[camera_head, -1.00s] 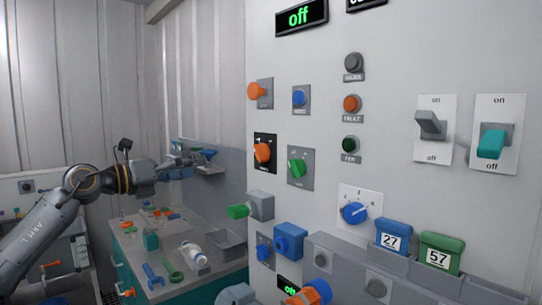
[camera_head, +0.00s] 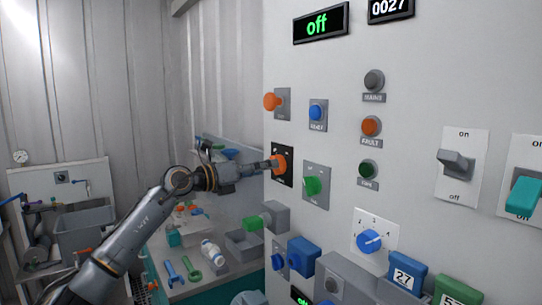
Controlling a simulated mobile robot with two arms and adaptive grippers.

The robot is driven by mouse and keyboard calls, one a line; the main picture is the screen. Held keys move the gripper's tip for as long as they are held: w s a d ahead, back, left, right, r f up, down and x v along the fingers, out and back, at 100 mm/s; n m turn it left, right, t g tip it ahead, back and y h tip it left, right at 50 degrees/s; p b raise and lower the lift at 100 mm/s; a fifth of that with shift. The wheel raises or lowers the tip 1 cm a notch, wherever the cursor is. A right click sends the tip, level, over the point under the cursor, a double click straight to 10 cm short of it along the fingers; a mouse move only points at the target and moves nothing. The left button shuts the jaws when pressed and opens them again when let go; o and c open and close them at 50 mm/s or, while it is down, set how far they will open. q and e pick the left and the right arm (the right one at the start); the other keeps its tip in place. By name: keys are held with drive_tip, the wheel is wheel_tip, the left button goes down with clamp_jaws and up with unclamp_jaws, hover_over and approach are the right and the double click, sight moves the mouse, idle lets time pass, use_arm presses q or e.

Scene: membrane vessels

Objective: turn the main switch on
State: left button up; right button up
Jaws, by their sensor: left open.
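An orange rotary knob on a black plate (camera_head: 280,165) is on the left part of the white panel; its label is too small to read. My left gripper (camera_head: 269,164) is open, its fingertips right at the knob's left side; I cannot tell whether they touch. A grey lever switch (camera_head: 456,162) on a white plate marked on and off is at the right, beside a teal lever switch (camera_head: 523,195). The grey lamp labelled mains (camera_head: 374,80) looks unlit. My right gripper is not in view.
A green knob (camera_head: 312,185) is just right of the orange knob, and an orange button (camera_head: 272,101) is above it. A green-ended grey block (camera_head: 274,217) sticks out below. A bench with tools (camera_head: 196,288) is at the lower left.

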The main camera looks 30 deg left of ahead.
use_arm(q)
drive_tip(key=x, duration=0.2)
drive_tip(key=shift+w+d+p, duration=0.15)
drive_tip(key=shift+w+p, duration=0.15)
drive_tip(key=shift+p, duration=0.05)
drive_tip(key=shift+c, duration=0.4)
drive_tip(key=c, duration=1.1)
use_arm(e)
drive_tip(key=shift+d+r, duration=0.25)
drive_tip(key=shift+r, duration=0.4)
